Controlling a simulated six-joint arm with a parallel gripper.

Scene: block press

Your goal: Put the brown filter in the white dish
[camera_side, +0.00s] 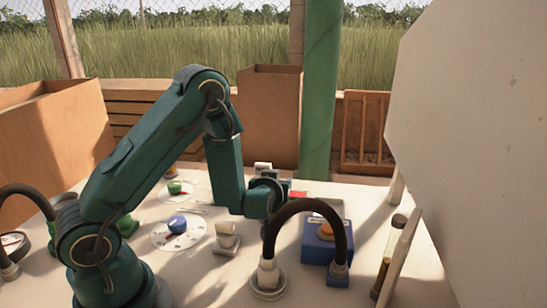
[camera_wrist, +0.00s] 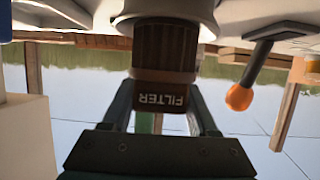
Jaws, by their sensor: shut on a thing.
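The brown filter (camera_wrist: 166,60) is ribbed and has a dark band lettered FILTER. In the wrist view, which is upside down, the two fingers of my gripper (camera_wrist: 160,108) are shut on it by that band. A pale round rim (camera_wrist: 205,12), which may be the white dish, shows at the filter's far end; I cannot tell whether they touch. In the side view, my gripper's fingers and the filter are hidden behind my wrist and a black hose. A pale round dish (camera_side: 268,295) stands at the front, with a white hose end in it.
The black hose (camera_side: 310,204) arches to the right beside a blue box (camera_side: 318,250) with an orange top. An orange-knobbed lever (camera_wrist: 239,97) stands right of the filter. A large pale panel (camera_side: 475,130) blocks the right. Blue (camera_side: 177,225) and green (camera_side: 174,187) knobs sit on dials at left.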

